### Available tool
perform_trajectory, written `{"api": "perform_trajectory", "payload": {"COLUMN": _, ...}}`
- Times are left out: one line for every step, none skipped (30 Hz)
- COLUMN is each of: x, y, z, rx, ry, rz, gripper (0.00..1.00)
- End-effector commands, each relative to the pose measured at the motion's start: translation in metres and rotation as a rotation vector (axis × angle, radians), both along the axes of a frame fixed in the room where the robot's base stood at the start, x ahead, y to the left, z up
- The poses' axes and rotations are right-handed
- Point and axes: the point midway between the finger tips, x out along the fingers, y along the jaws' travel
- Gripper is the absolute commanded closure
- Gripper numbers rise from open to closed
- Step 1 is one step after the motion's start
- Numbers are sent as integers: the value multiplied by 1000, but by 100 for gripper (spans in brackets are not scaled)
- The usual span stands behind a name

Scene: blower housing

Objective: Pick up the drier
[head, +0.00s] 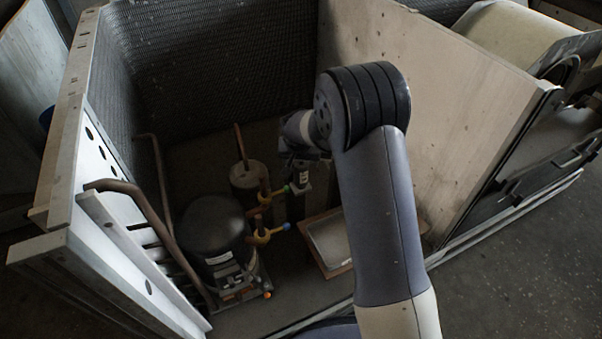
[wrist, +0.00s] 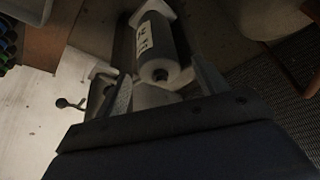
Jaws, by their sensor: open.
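The drier (wrist: 155,48) is a pale grey cylinder with a white printed label, seen in the wrist view. Its near end has a dark hole and lies between the two fingers of my gripper (wrist: 165,80). The fingers stand apart, one on each side of it; I cannot tell whether either touches it. In the head view my gripper (head: 298,160) is down inside the housing, partly hidden by my arm. A small pale labelled part just below it looks like the drier (head: 302,180).
A black compressor (head: 210,232) and a grey cylinder (head: 248,177) stand left of my gripper. Valves with a blue handle (head: 286,227) and a green handle are close by. A framed tray (head: 313,256) lies below. Housing walls (head: 400,90) enclose the space; copper-coloured pipes run at left.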

Motion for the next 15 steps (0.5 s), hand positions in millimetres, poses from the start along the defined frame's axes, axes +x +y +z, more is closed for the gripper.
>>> {"api": "perform_trajectory", "payload": {"x": 0, "y": 0, "z": 0, "rx": 0, "ry": 0, "rz": 0, "gripper": 33}}
{"api": "perform_trajectory", "payload": {"x": 0, "y": 0, "z": 0, "rx": 0, "ry": 0, "rz": 0, "gripper": 35}}
{"api": "perform_trajectory", "payload": {"x": 0, "y": 0, "z": 0, "rx": 0, "ry": 0, "rz": 0, "gripper": 39}}
{"api": "perform_trajectory", "payload": {"x": 0, "y": 0, "z": 0, "rx": 0, "ry": 0, "rz": 0, "gripper": 41}}
{"api": "perform_trajectory", "payload": {"x": 0, "y": 0, "z": 0, "rx": 0, "ry": 0, "rz": 0, "gripper": 43}}
{"api": "perform_trajectory", "payload": {"x": 0, "y": 0, "z": 0, "rx": 0, "ry": 0, "rz": 0, "gripper": 47}}
{"api": "perform_trajectory", "payload": {"x": 0, "y": 0, "z": 0, "rx": 0, "ry": 0, "rz": 0, "gripper": 49}}
{"api": "perform_trajectory", "payload": {"x": 0, "y": 0, "z": 0, "rx": 0, "ry": 0, "rz": 0, "gripper": 52}}
{"api": "perform_trajectory", "payload": {"x": 0, "y": 0, "z": 0, "rx": 0, "ry": 0, "rz": 0, "gripper": 55}}
{"api": "perform_trajectory", "payload": {"x": 0, "y": 0, "z": 0, "rx": 0, "ry": 0, "rz": 0, "gripper": 57}}
{"api": "perform_trajectory", "payload": {"x": 0, "y": 0, "z": 0, "rx": 0, "ry": 0, "rz": 0, "gripper": 60}}
{"api": "perform_trajectory", "payload": {"x": 0, "y": 0, "z": 0, "rx": 0, "ry": 0, "rz": 0, "gripper": 63}}
{"api": "perform_trajectory", "payload": {"x": 0, "y": 0, "z": 0, "rx": 0, "ry": 0, "rz": 0, "gripper": 66}}
{"api": "perform_trajectory", "payload": {"x": 0, "y": 0, "z": 0, "rx": 0, "ry": 0, "rz": 0, "gripper": 68}}
{"api": "perform_trajectory", "payload": {"x": 0, "y": 0, "z": 0, "rx": 0, "ry": 0, "rz": 0, "gripper": 71}}
